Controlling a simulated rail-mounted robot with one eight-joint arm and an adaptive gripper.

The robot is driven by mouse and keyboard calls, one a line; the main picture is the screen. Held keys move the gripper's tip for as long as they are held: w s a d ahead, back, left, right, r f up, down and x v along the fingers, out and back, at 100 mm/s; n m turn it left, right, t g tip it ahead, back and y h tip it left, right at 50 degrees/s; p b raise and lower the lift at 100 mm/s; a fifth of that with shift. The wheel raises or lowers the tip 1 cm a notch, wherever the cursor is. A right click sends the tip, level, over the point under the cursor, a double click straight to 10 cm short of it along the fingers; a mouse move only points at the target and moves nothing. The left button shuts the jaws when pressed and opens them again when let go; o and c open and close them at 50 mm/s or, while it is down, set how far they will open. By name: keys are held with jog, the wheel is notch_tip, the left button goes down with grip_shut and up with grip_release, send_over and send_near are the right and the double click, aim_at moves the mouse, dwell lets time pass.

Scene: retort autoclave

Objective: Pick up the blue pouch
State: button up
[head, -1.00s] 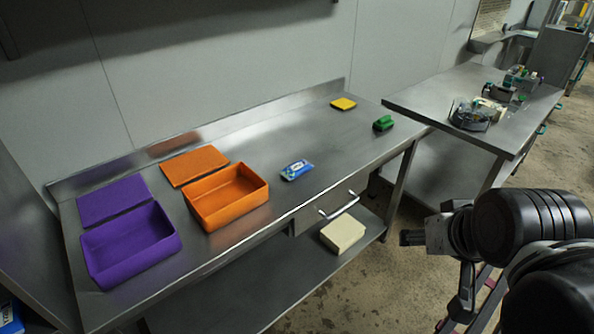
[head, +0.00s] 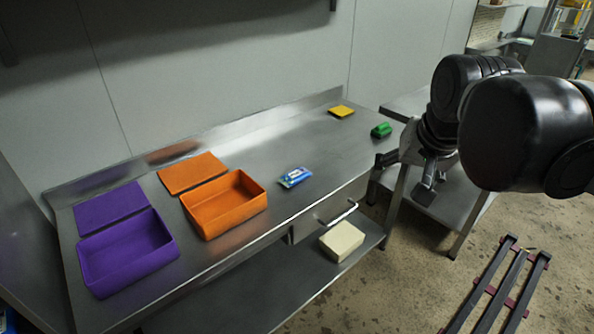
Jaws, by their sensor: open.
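The blue pouch (head: 295,177), with white and some green markings, lies flat on the steel table (head: 330,150), right of the orange box. My gripper (head: 402,180) is open and appears empty in the head view. It is to the right of the pouch and clearly apart from it, near the table's right front edge. The pouch is fully visible.
An orange box (head: 231,225) with its lid (head: 192,172) and a purple box (head: 125,268) with its lid (head: 110,207) stand left. A yellow block (head: 341,111) and a green item (head: 381,130) lie right. A cream block (head: 341,241) sits on the lower shelf.

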jog(key=w+a+r+m+g, duration=0.15)
jog(key=w+a, duration=0.25)
jog(key=w, duration=0.8)
jog(key=m+g+b, duration=0.2)
jog(key=m+g, duration=0.2)
jog(key=m, duration=0.2)
send_over(296, 174)
notch_tip(296, 174, down, 17)
notch_tip(296, 174, down, 13)
jog(key=shift+w+f, duration=0.1)
jog(key=shift+f, duration=0.1)
jog(key=c, duration=1.4)
jog(key=shift+r, duration=0.2)
